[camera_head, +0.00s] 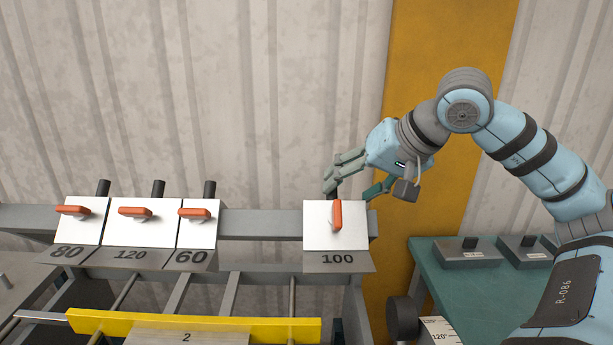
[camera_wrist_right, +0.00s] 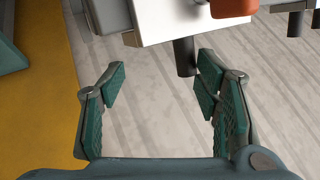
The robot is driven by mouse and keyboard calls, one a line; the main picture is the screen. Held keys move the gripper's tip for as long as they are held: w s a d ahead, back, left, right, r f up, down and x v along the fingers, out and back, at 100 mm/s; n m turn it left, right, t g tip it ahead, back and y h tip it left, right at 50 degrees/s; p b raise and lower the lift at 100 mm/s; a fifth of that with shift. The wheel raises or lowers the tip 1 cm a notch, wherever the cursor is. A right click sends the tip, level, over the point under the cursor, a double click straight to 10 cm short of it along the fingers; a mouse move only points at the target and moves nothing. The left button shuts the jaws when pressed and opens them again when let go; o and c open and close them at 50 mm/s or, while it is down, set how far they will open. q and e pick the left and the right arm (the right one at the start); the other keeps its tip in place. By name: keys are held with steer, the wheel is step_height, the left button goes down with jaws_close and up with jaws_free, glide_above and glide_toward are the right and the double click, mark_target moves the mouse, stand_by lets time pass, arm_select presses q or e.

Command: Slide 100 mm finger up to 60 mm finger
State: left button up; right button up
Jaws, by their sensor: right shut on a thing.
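The 100 mm finger (camera_head: 320,238) is a white plate with an orange lever (camera_head: 337,216) turned upright and a dark post (camera_head: 330,187) behind it. It sits on the rail's right end, label 100 below. The 60 mm finger (camera_head: 201,235) stands to its left with its lever lying sideways; a wide gap separates them. My right gripper (camera_head: 348,190) is behind the 100 mm finger's upper right. My left gripper is out of view.
The 120 finger (camera_head: 135,236) and 80 finger (camera_head: 72,236) stand left of the 60 finger, close together. The grey rail (camera_head: 262,222) is bare between 60 and 100. A yellow bar (camera_head: 270,330) lies in front. A green table (camera_head: 440,262) is at right.

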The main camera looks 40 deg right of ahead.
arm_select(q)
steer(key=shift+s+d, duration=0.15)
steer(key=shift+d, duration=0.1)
arm_select(e)
steer(key=s+d+r, duration=0.2)
steer(key=s+r, duration=0.3)
steer(key=s, duration=0.3)
steer(key=shift+w, duration=0.2)
steer(key=v, duration=1.2)
